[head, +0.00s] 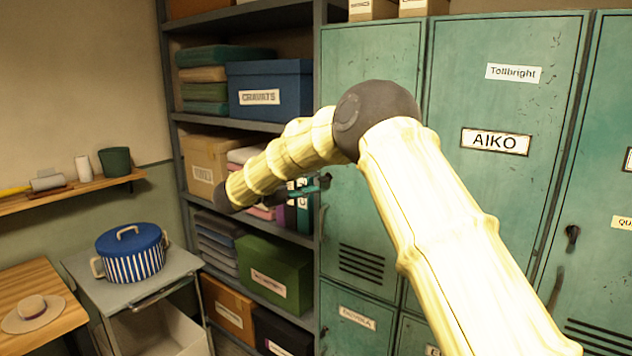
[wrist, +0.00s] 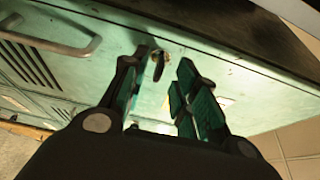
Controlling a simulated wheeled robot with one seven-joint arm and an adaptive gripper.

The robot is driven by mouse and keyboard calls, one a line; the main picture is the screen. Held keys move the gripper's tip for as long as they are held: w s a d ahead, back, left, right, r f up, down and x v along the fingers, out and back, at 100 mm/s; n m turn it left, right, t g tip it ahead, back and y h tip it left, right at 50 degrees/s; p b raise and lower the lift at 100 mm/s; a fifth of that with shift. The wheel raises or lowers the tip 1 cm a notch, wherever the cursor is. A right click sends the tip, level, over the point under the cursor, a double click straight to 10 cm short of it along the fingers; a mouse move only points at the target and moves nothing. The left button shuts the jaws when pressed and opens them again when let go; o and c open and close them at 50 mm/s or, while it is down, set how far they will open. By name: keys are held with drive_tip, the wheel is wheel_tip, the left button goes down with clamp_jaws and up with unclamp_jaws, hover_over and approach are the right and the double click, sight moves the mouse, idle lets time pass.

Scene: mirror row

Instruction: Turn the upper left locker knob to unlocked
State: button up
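The upper left locker (head: 371,190) has a green door with vent slots, seen in the head view partly behind my arm. My gripper (head: 312,186) reaches the left edge of this door. In the wrist view my gripper (wrist: 162,92) is open, with green-padded fingers apart and nothing between the pads. A small dark knob (wrist: 158,68) on the door shows beyond the gap between the fingertips, close to the left one. I cannot tell whether a finger touches it. In the head view I cannot tell the knob from the fingertips.
A grey door handle (wrist: 62,42) and vent slots lie to the left in the wrist view. Shelves with boxes, including a blue box (head: 270,92), stand left of the lockers. The AIKO locker (head: 500,190) is to the right, its knob (head: 572,236) pointing down.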

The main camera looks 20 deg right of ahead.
drive_tip(key=v, duration=0.8)
drive_tip(key=shift+a, duration=0.3)
drive_tip(key=shift+s, duration=0.15)
wheel_tip(320, 180, down, 23)
drive_tip(key=d+n+t+y, duration=0.2)
drive_tip(key=n+t+y, duration=0.45)
drive_tip(key=n, duration=0.65)
drive_tip(key=s+d+f+n+g+y, duration=0.1)
drive_tip(key=s+f+n+y, duration=0.4)
drive_tip(key=s+f, duration=0.8)
drive_tip(key=s+d+f+n+y, duration=0.1)
drive_tip(key=s+f+n+y, duration=0.2)
drive_tip(key=s+f+n, duration=1)
drive_tip(key=s+d+f+g+y, duration=0.1)
drive_tip(key=s+f+g, duration=0.2)
drive_tip(key=s, duration=0.8)
drive_tip(key=s+d+f+n+g+y, duration=0.1)
drive_tip(key=s+f+g, duration=0.2)
drive_tip(key=s, duration=0.9)
drive_tip(key=s+d+f+g+y, duration=0.1)
drive_tip(key=s+f+g, duration=0.3)
drive_tip(key=s, duration=0.8)
wheel_tip(320, 180, down, 3)
drive_tip(key=shift+s+d+r, duration=0.25)
drive_tip(key=shift+d, duration=0.1)
